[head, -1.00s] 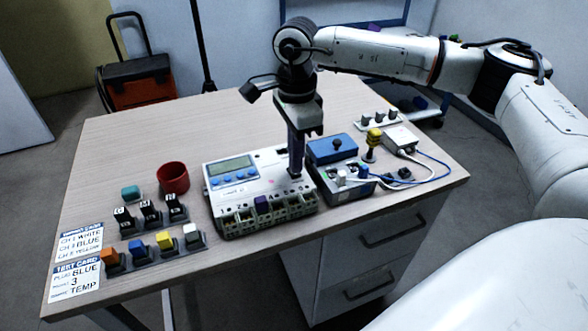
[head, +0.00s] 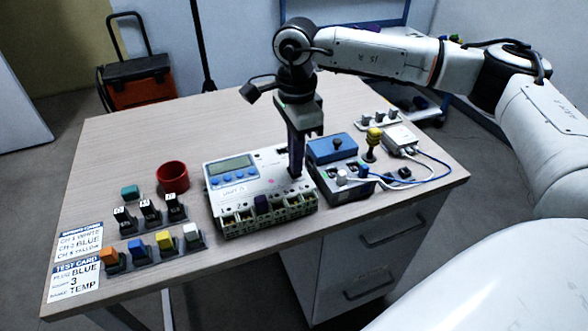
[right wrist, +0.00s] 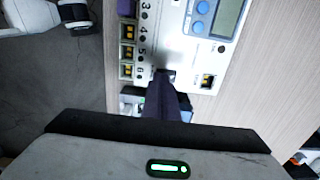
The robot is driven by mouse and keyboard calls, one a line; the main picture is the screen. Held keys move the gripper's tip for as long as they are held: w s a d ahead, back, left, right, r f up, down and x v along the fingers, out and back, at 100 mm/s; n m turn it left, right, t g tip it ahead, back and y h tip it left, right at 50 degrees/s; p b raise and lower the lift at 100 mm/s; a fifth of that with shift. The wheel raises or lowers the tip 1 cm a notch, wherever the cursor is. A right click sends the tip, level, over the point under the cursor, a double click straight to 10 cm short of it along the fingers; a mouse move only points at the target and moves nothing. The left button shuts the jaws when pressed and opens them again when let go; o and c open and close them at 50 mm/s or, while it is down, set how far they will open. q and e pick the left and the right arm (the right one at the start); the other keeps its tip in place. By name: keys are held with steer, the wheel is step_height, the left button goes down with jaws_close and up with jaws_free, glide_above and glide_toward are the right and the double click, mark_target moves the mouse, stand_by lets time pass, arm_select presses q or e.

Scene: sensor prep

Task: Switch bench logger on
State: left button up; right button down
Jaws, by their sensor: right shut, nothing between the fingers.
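The bench logger (head: 238,188) is a white box with a grey-green display (head: 231,165), blue buttons and a row of terminals along its front. A purple block sits in one terminal bay. A small pink spot shows on its top face. My right gripper (head: 295,175) is shut and empty, pointing down with its dark fingertips at the right part of the logger's top face. In the right wrist view the fingertips (right wrist: 164,75) are at a small dark part on the panel and hide most of it. Whether they touch or press it I cannot tell. My left gripper is out of view.
A blue-lidded box (head: 332,149) and a grey box with a blue cable (head: 400,138) stand close on the right. A red cup (head: 173,177), coloured blocks and printed cards (head: 75,278) are on the left. The table's back left is clear.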

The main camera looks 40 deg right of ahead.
steer(key=shift+f+b, duration=0.35)
steer(key=shift+f, duration=0.25)
steer(key=shift+r, duration=0.1)
step_height(320, 180, up, 7)
steer(key=p, duration=0.5)
stand_by(0.5)
stand_by(0.4)
